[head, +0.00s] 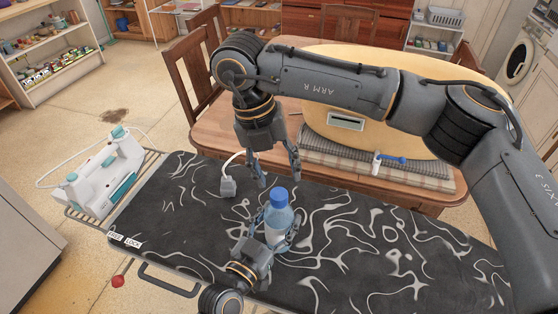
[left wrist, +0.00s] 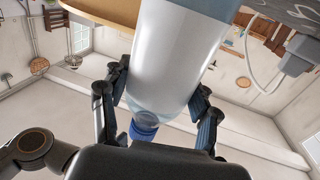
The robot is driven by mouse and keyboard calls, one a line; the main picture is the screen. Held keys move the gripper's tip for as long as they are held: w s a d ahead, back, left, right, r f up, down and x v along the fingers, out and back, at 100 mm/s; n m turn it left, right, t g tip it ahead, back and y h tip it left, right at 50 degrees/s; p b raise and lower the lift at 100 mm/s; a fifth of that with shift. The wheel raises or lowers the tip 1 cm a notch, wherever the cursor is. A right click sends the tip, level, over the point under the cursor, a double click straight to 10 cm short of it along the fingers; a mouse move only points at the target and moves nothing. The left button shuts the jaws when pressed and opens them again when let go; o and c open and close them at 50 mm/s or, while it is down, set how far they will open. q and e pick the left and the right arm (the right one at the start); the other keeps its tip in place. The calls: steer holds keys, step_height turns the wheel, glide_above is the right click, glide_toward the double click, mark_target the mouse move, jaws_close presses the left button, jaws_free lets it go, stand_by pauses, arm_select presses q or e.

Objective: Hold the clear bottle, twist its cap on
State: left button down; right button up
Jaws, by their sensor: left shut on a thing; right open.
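The clear bottle (head: 278,218) stands upright on the black patterned board. Its blue cap (head: 279,196) sits on top of the neck; I cannot tell how tightly. My left gripper (head: 276,232) is shut around the bottle's body from the near side. In the left wrist view the bottle (left wrist: 175,55) appears upside down between the fingers, with the blue cap (left wrist: 145,130) low in the picture and partly hidden by the gripper. My right gripper (head: 281,178) is open, pointing down just above and behind the cap, apart from it.
The board (head: 390,260) is an ironing board, clear to the right of the bottle. A grey plug-like object (head: 228,187) with a white cord lies left of it. A white and teal iron (head: 105,172) stands at the left end. A wooden table (head: 215,125) is behind.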

mark_target(279, 193)
steer(key=n, duration=0.6)
steer(key=shift+r+y, duration=0.2)
steer(key=shift+y, duration=0.1)
steer(key=n, duration=0.4)
steer(key=shift+d+r, duration=0.1)
steer(key=shift+r, duration=0.05)
steer(key=n, duration=0.4)
steer(key=shift+r+y, duration=0.15)
steer(key=shift+y, duration=0.25)
steer(key=n, duration=0.6)
steer(key=shift+d+r+y, duration=0.1)
steer(key=shift+r+y, duration=0.15)
steer(key=shift+y, duration=0.05)
steer(key=n, duration=0.3)
steer(key=shift+r+n, duration=0.2)
steer(key=shift+n, duration=0.2)
steer(key=n, duration=0.3)
steer(key=shift+r+n+y, duration=0.15)
steer(key=shift+n+y, duration=0.15)
steer(key=shift+n, duration=0.1)
steer(key=shift+f, duration=4)
